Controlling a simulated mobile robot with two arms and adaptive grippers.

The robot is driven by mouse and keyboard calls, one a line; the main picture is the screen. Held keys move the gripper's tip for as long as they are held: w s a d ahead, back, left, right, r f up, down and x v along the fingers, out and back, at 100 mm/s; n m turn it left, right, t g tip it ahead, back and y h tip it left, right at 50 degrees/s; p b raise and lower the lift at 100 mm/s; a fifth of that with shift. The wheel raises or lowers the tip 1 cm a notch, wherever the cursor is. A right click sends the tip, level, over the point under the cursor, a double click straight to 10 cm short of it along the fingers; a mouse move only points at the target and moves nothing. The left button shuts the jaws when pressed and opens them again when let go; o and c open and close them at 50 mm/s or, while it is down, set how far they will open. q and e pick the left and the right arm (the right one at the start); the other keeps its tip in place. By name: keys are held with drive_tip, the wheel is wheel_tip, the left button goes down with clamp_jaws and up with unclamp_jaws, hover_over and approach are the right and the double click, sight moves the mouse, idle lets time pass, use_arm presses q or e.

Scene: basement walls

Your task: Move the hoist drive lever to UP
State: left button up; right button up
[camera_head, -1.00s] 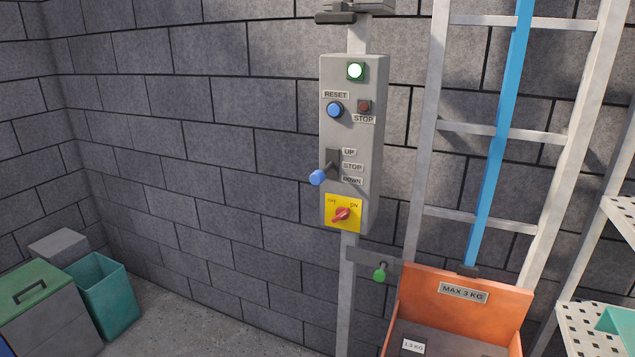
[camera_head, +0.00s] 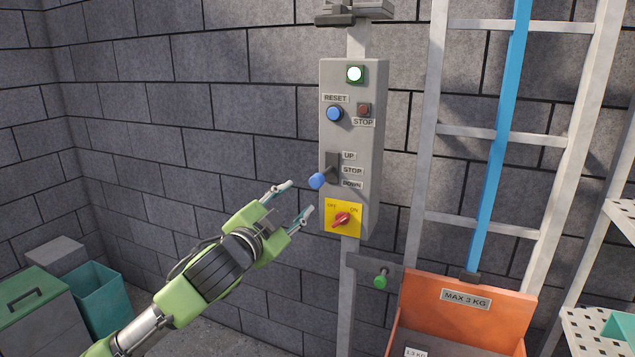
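The hoist drive lever (camera_head: 318,181) has a blue knob and sticks out from a dark slot on the grey control box (camera_head: 350,130). Labels UP, STOP and DOWN stand beside the slot, top to bottom. The lever's arm leaves the slot around the STOP label. My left gripper (camera_head: 298,199) is open and empty, left of and slightly below the blue knob. Its two fingers point toward the box, with a gap between them, and appear apart from the knob. My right gripper is not in view.
A green-knobbed handle (camera_head: 380,281) and an orange hoist carriage (camera_head: 488,313) are lower right.

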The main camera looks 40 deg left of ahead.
sight(315, 183)
use_arm(q)
drive_tip(key=p+x, duration=0.4)
drive_tip(key=x, duration=0.9)
drive_tip(key=shift+w, duration=0.15)
clamp_jaws()
